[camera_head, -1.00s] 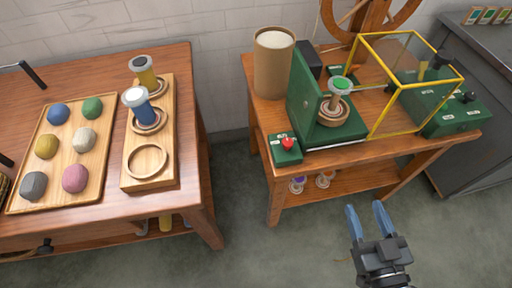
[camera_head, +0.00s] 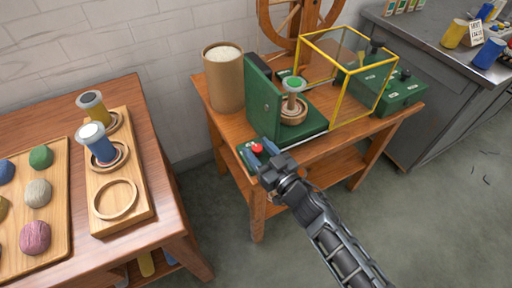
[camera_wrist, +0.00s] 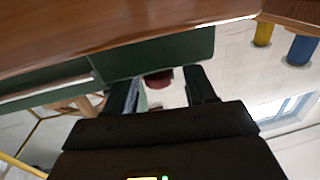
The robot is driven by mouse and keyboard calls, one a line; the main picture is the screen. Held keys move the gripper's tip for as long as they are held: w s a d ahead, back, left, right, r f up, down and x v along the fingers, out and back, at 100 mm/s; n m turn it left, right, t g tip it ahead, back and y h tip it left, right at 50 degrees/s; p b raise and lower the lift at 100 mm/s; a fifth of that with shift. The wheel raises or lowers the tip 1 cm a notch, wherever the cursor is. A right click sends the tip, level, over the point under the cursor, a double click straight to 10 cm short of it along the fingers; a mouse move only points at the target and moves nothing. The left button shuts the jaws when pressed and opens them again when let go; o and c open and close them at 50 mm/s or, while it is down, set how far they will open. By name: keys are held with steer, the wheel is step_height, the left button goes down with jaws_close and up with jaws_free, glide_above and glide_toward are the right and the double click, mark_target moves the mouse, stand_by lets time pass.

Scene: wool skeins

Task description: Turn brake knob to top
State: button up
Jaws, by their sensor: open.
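A red knob (camera_head: 257,148) sits on a small green box (camera_head: 243,152) at the front left corner of the right-hand table. My gripper (camera_head: 260,154) is at this box, its fingers open. In the wrist view, my gripper's open fingers (camera_wrist: 166,92) have the dark red knob (camera_wrist: 158,79) just beyond and between them; I cannot tell whether they touch it. A black knob (camera_head: 405,74) stands on a larger green box (camera_head: 392,98) at the table's right. The labels are too small to read, so I cannot tell which is the brake knob.
A green stand (camera_head: 262,98) holding a spool is close behind my gripper. A yellow-framed guard (camera_head: 340,100) is to its right, and a brown drum (camera_head: 224,80) stands behind left. Another table (camera_head: 165,205) is at left, with open floor between.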

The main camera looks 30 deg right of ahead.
steer(key=shift+w, duration=0.55)
steer(key=c, duration=1)
